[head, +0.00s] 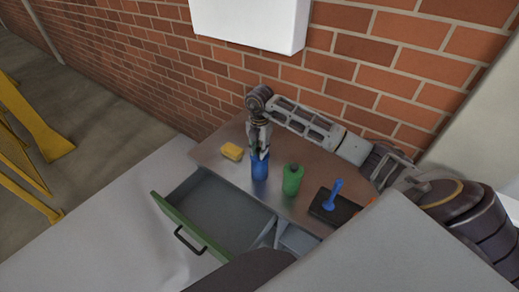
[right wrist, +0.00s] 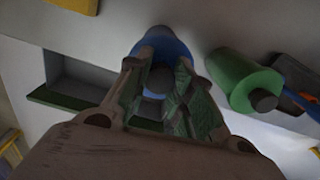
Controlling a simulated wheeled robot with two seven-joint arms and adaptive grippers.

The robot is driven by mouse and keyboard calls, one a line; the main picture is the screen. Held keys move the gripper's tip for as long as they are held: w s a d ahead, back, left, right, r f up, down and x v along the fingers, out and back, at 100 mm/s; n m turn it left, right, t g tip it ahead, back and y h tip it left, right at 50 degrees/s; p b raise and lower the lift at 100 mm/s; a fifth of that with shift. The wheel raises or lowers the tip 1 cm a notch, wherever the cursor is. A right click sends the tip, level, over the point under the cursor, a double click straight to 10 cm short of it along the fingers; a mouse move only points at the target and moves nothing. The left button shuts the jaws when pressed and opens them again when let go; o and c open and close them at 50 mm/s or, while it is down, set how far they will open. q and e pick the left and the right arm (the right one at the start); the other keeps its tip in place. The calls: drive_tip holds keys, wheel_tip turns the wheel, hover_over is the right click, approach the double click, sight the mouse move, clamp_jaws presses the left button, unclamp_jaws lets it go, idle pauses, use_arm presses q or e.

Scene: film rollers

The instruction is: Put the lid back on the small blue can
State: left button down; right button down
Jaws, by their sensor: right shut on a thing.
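The small blue can (head: 260,169) stands on the brown tabletop, between a yellow block and a green can. It also shows in the right wrist view (right wrist: 164,45), beyond my fingers. My right gripper (head: 261,151) points down directly over the can's top. In the right wrist view my right gripper (right wrist: 160,88) is shut on a small dark round piece, the lid (right wrist: 160,79), lined up with the can. The fingers hide the can's rim, so I cannot tell whether the lid touches it or is seated. My left gripper is out of view.
A green can (head: 292,179) with a dark cap stands close to the right. A blue-handled tool (head: 333,194) is on a black tray (head: 322,211). A yellow block (head: 232,151) lies left. An open drawer (head: 196,234) juts out in front. A brick wall (head: 225,75) stands behind.

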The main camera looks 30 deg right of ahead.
idle(0.9)
drive_tip(key=c, duration=0.7)
unclamp_jaws()
drive_tip(key=shift+r, duration=0.1)
drive_tip(key=shift+r+p, duration=2.3)
drive_tip(key=shift+r, duration=1.05)
clamp_jaws()
